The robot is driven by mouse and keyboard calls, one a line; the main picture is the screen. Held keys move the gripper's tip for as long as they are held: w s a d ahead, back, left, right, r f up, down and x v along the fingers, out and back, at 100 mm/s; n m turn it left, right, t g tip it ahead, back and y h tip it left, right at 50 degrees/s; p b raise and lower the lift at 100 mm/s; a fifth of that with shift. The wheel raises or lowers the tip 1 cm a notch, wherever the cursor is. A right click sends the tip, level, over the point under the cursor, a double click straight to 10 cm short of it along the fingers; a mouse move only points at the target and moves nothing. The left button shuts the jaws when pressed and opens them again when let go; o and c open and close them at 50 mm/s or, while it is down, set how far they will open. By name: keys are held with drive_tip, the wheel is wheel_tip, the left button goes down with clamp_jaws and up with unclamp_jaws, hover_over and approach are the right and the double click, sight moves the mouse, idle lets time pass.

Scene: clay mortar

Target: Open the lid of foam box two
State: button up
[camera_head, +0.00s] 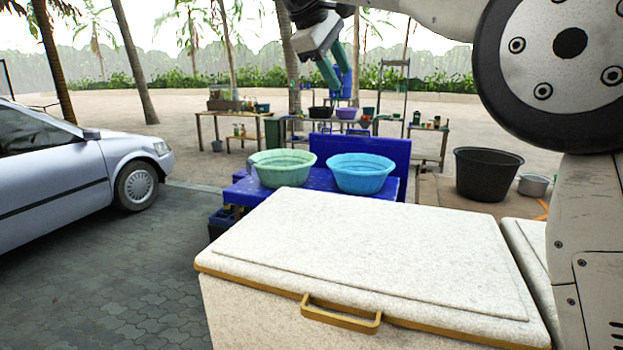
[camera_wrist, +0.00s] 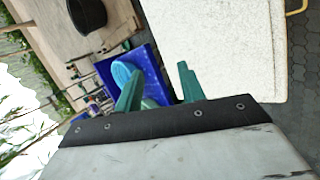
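A large white foam box (camera_head: 260,318) stands in the foreground of the head view. Its speckled white lid (camera_head: 370,250) lies flat and shut, with a yellowish edge and a yellow handle (camera_head: 340,316) at the front. In the wrist view the lid (camera_wrist: 215,45) is at upper right and its handle (camera_wrist: 298,7) is at the top right corner. A second white box (camera_head: 528,245) shows partly at the right. No label tells which is box two. My gripper (camera_head: 338,80) is raised above the lid's far side, away from the handle. Its teal fingers (camera_wrist: 158,82) are apart and empty.
A blue table (camera_head: 316,178) behind the box holds a green basin (camera_head: 283,168) and a blue basin (camera_head: 360,173). A black tub (camera_head: 487,173) and a metal pot (camera_head: 533,185) stand at right. A silver car (camera_head: 75,175) is parked left. Paving (camera_head: 110,280) left of the box is clear.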

drive_tip(key=s+d+f+m+g+y, duration=0.1)
drive_tip(key=s+d+f+m+y, duration=0.1)
drive_tip(key=s+d+f, duration=0.5)
drive_tip(key=s+d+f+m+g+y, duration=0.1)
drive_tip(key=s+d+f+m, duration=0.4)
drive_tip(key=s+f, duration=0.8)
drive_tip(key=s+d+f+m+g+y, duration=0.2)
drive_tip(key=s+d+f, duration=0.7)
drive_tip(key=s, duration=1)
wheel_tip(320, 180, down, 2)
drive_tip(key=shift+s+d+f+m+y, duration=0.15)
drive_tip(key=shift+s+m+y, duration=0.15)
drive_tip(key=shift+m, duration=0.6)
drive_tip(key=shift+d+r, duration=0.15)
drive_tip(key=shift+r, duration=0.15)
drive_tip(key=c, duration=0.4)
drive_tip(key=shift+d, duration=0.1)
clamp_jaws()
